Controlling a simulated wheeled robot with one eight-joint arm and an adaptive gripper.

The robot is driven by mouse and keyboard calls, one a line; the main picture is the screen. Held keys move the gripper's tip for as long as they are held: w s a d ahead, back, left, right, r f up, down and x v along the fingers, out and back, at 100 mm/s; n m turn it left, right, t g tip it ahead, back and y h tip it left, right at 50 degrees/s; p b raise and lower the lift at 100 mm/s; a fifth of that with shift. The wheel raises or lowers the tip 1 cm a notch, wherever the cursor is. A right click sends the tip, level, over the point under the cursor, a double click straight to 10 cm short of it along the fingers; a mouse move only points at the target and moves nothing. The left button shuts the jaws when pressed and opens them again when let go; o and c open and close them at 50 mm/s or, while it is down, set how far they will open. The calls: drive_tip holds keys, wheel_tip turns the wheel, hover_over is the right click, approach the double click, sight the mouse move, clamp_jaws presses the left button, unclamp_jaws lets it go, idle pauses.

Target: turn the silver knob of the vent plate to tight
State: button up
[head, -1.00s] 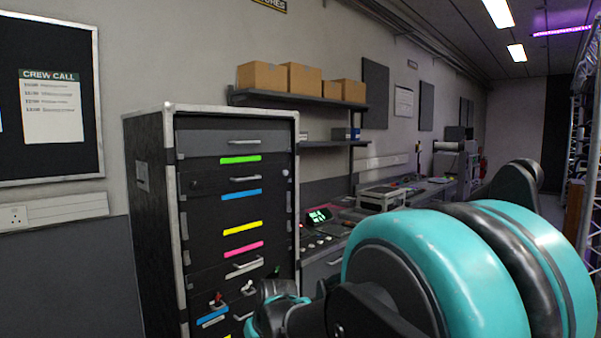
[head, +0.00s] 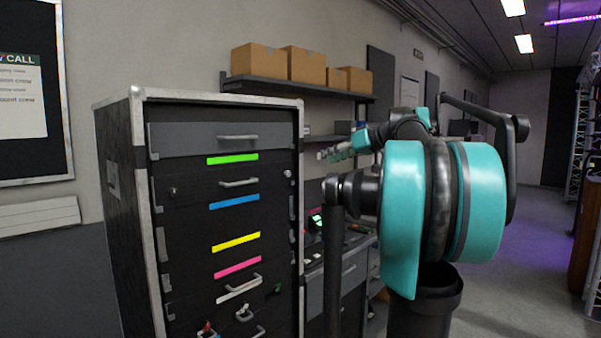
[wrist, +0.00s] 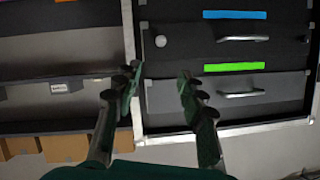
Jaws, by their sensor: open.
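A small round silver knob (head: 287,173) sits at the right end of a dark panel (head: 192,205) in the rack, level with a silver handle. It also shows in the wrist view (wrist: 161,41), where the picture is upside down. I take this panel as the vent plate; its vent slots and the knob's marking are too small to tell. My gripper (wrist: 158,84) is open and empty, its fingertips apart on either side below the knob in the wrist view. In the head view my gripper (head: 333,152) is right of the rack, apart from the knob.
The rack (head: 123,200) has several dark panels with handles, coloured strips and a smaller dark knob (head: 172,190) at left. A shelf with cardboard boxes (head: 258,62) hangs behind at right. A desk with equipment stands beside the rack.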

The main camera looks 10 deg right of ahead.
sight(289, 173)
drive_tip(key=x, duration=1.7)
drive_tip(key=shift+s, duration=0.15)
clamp_jaws()
